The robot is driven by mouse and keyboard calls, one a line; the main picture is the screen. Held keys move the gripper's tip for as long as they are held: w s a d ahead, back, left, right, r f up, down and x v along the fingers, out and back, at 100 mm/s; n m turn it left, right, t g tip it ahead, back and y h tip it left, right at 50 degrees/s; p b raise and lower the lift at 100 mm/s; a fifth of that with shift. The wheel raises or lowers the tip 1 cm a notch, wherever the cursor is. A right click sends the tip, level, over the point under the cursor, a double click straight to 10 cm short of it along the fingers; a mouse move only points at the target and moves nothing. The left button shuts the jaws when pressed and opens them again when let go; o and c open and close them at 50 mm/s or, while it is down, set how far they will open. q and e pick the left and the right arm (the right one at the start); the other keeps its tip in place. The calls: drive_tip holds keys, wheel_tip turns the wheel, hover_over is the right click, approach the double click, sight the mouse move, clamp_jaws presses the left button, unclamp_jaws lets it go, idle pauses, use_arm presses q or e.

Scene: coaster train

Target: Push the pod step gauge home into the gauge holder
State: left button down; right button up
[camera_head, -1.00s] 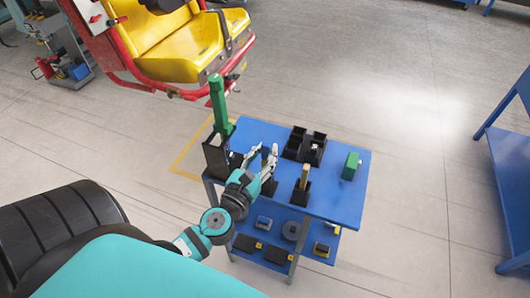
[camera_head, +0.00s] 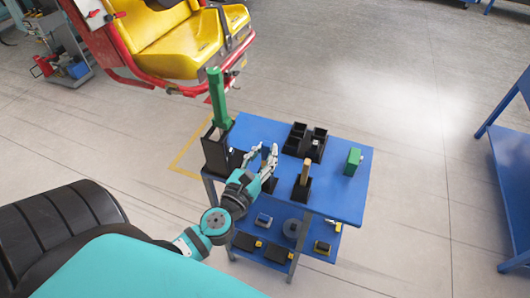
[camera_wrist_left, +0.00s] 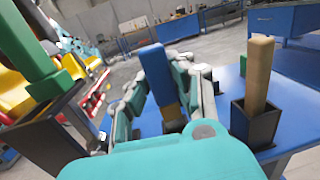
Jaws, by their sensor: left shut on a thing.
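A green bar, which looks like the pod step gauge (camera_head: 217,98), stands upright in the tall black gauge holder (camera_head: 215,155) at the table's left end, much of it above the rim. In the left wrist view the green bar (camera_wrist_left: 27,45) and black holder (camera_wrist_left: 45,125) are at the left edge. My left gripper (camera_head: 264,158) is right of the holder, apart from the green bar. In the wrist view its fingers (camera_wrist_left: 163,90) are shut on a blue bar (camera_wrist_left: 155,70) with a yellowish lower part. The bar's lower end is hidden. My right gripper is not in view.
On the blue table (camera_head: 335,200), a wooden bar (camera_head: 305,172) stands in a black socket (camera_head: 300,190). Behind are a black divided tray (camera_head: 293,140) and a green block (camera_head: 353,161). A red and yellow ride seat (camera_head: 175,60) overhangs the table's left side.

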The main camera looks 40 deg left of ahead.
use_arm(q)
drive_tip(key=shift+f+b, duration=1.05)
drive_tip(key=shift+f, duration=0.1)
drive_tip(key=shift+c, duration=1.5)
unclamp_jaws()
drive_tip(key=shift+s+d+f+b, duration=0.2)
drive_tip(key=shift+s+b, duration=0.55)
drive_tip(key=shift+s, duration=0.65)
drive_tip(key=shift+s+d+f+b, duration=0.15)
drive_tip(key=shift+s+b, duration=0.6)
drive_tip(key=shift+s, duration=0.6)
drive_tip(key=shift+s+d+r+b, duration=0.1)
drive_tip(key=shift+s+b, duration=0.1)
drive_tip(key=shift+s, duration=0.2)
drive_tip(key=shift+s+r+b, duration=0.1)
drive_tip(key=shift+s+b, duration=0.05)
drive_tip(key=shift+s, duration=0.2)
